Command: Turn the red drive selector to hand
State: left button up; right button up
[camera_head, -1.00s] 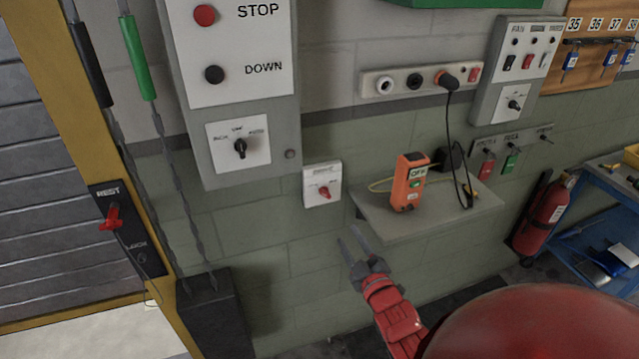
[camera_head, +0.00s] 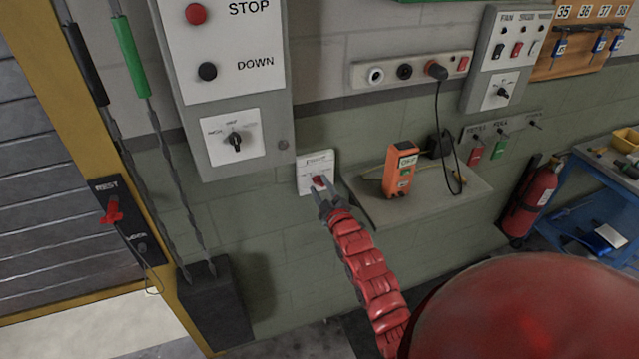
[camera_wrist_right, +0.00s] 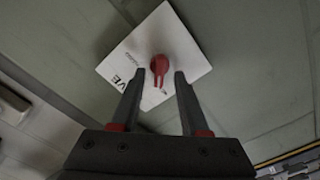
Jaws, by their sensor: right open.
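The red drive selector (camera_head: 318,181) is a small red knob on a white square plate (camera_head: 304,187) on the green wall, below the STOP/DOWN panel. In the right wrist view the red knob (camera_wrist_right: 159,68) sits near the middle of its tilted white plate (camera_wrist_right: 184,50). My right gripper (camera_head: 322,187) is in front of the plate. It is open, with its fingertips (camera_wrist_right: 160,73) on either side of the knob's lower part in the right wrist view. I cannot tell whether they touch it. The plate's lettering is too small to read fully. My left gripper is not in view.
A grey control box (camera_head: 285,110) hangs just above left of the plate. A grey shelf (camera_head: 440,190) with an orange device (camera_head: 399,171) stands close at the right. A black lever panel (camera_head: 128,222) is at the left. The wall below the plate is clear.

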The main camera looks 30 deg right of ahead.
jog(key=shift+w+d, duration=0.15)
jog(key=shift+w, duration=0.4)
grip_shut()
